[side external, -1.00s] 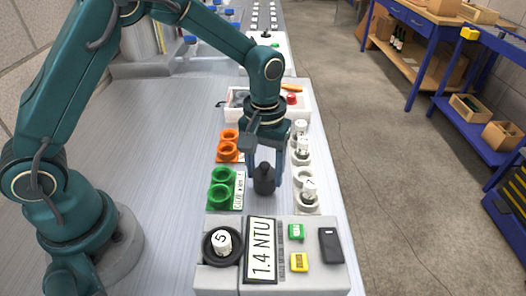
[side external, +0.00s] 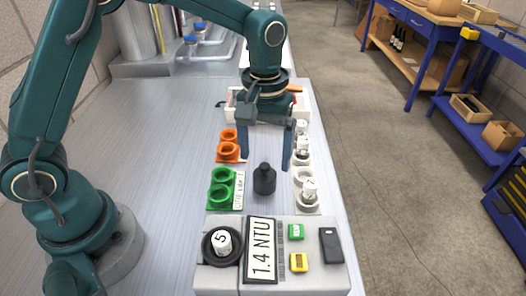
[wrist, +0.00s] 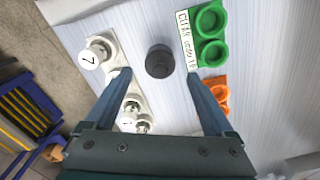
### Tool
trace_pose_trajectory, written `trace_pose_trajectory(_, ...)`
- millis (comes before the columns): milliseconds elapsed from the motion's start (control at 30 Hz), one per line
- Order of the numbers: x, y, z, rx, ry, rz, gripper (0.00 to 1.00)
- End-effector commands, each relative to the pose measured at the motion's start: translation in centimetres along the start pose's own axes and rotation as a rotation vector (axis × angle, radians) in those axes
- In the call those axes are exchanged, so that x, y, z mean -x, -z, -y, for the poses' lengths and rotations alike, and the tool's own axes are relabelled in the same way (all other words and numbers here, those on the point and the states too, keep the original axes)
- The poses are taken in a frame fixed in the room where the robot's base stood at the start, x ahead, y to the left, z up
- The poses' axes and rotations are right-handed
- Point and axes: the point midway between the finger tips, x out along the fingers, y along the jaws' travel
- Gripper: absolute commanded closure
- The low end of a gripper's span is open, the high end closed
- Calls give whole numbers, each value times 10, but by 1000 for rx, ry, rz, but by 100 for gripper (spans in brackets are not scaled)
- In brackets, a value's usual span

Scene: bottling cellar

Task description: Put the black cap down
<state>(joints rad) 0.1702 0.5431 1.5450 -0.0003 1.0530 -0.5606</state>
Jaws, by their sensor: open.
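The black cap (side external: 264,180) stands upright on the bench, between the green holder and the white holder. It also shows in the wrist view (wrist: 159,62), seen from above, beyond the fingertips and touching neither. My gripper (side external: 268,164) is open and empty, with its fingers spread wide, behind and above the cap.
A green holder (side external: 221,189) and an orange holder (side external: 229,146) stand left of the cap. White holders (side external: 307,206) with numbered vials stand right. The turbidity meter (side external: 262,250) reading 1.4 NTU is in front, with a vial marked 5 on its left. A white tray (side external: 233,104) lies behind.

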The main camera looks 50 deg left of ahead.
Motion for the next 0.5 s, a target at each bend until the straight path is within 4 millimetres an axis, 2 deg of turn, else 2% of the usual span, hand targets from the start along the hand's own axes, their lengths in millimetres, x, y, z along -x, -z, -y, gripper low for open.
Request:
trace_pose_trajectory(33, 13, 1, -1, 0, -4, -6, 12)
trace_pose_trajectory(200, 47, 0, 0, 0, -3, -6, 12)
trace_pose_trajectory(500, 73, -1, 1, -3, -3, -4, 12)
